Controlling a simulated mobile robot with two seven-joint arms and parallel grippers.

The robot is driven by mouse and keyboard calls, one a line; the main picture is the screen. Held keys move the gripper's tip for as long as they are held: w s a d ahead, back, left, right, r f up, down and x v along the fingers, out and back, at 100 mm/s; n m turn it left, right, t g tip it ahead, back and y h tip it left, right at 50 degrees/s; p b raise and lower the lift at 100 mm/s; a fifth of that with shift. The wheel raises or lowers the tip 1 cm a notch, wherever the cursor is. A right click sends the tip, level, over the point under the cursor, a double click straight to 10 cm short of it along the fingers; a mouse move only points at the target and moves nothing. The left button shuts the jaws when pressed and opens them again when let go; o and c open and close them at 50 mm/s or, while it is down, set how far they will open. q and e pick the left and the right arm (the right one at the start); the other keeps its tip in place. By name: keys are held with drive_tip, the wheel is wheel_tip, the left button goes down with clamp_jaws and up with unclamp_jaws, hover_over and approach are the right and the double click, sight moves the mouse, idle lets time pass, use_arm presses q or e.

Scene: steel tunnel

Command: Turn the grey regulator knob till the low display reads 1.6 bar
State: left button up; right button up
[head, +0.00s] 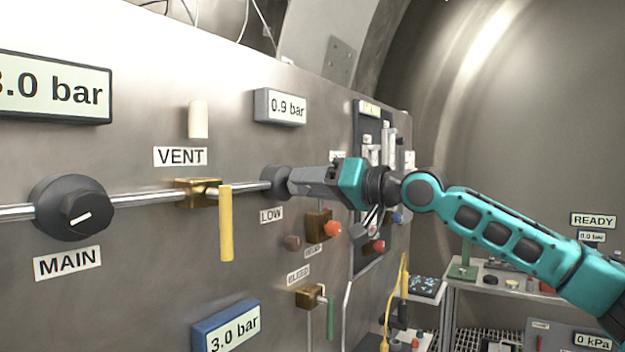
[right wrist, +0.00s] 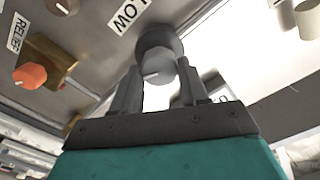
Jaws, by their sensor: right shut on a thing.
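The grey regulator knob (head: 274,180) sits on the steel panel at the end of the pipe, above the LOW label (head: 271,215). My right gripper (head: 291,182) reaches it from the right and is shut on it. In the right wrist view the grey knob (right wrist: 158,66) stands between the two fingers of my right gripper (right wrist: 160,80), with a pale mark line on its face. The low display (head: 281,107) above the knob reads 0.9 bar. My left gripper is not in view.
A yellow lever (head: 226,223) hangs from the brass valve left of the knob. The MAIN knob (head: 71,207) is further left. An orange relief knob (head: 332,229) and a green bleed lever (head: 330,317) are below my gripper. A blue-framed display (head: 226,327) reads 3.0 bar.

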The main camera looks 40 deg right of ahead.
drive_tip(key=m, duration=1)
drive_tip(key=shift+f+m, duration=0.15)
drive_tip(key=shift+m, duration=0.25)
idle(0.4)
drive_tip(key=o, duration=1.1)
drive_tip(key=shift+c, duration=0.2)
drive_tip(key=shift+d, duration=0.1)
